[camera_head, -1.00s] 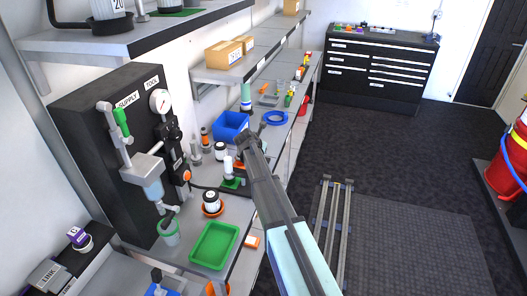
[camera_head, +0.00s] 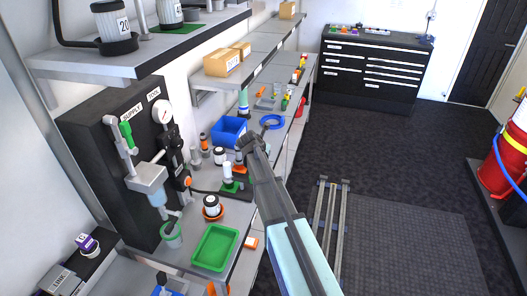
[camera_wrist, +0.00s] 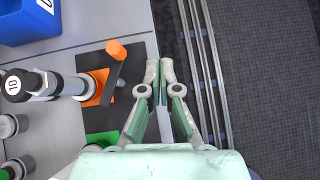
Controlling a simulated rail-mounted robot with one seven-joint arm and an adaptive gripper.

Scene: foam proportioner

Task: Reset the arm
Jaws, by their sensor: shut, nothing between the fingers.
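My gripper (camera_wrist: 160,88) is at the bottom centre of the wrist view, pointing away from the camera. Its fingertips are together, with nothing between them. In the head view my gripper (camera_head: 248,143) is at the end of my raised arm, in front of the bench edge near a blue bin (camera_head: 229,130). The wrist view looks down on the bench edge and the dark floor. An orange-capped tool with a dark bar (camera_wrist: 116,66) lies just left of the fingers in that view, apart from them.
A black supply panel (camera_head: 110,140) with a gauge stands left. A green tray (camera_head: 215,247) and small bottles are on the bench (camera_head: 236,212). Shelves hang above. A metal rail (camera_head: 330,215) runs along the floor. A black drawer cabinet (camera_head: 375,70) stands at the back.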

